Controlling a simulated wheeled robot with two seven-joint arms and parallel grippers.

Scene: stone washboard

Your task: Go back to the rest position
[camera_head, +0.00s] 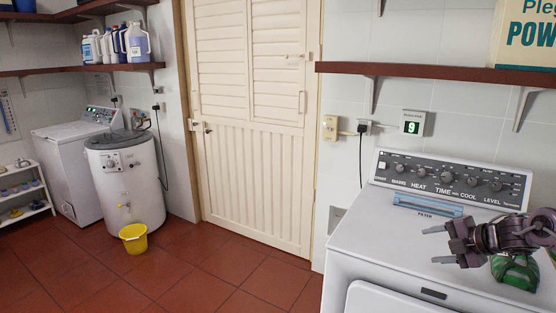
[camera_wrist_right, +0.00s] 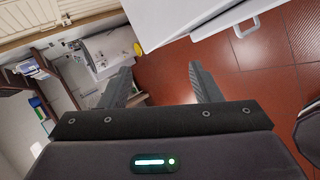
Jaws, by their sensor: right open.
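My right gripper (camera_head: 434,246) is open and empty above the top of the white washing machine (camera_head: 385,240) at the right of the head view. Its two fingers point left and stand apart. In the right wrist view, the open fingers (camera_wrist_right: 165,85) have nothing between them, with red floor and the room beyond. My left gripper is not in the head view.
A green object (camera_head: 515,271) sits on the machine, partly hidden behind my right gripper. A blue filter piece (camera_head: 427,205) lies before the control panel. A wooden shelf (camera_head: 430,72) hangs above. A yellow bucket (camera_head: 133,238) stands on the floor at left. The middle floor is clear.

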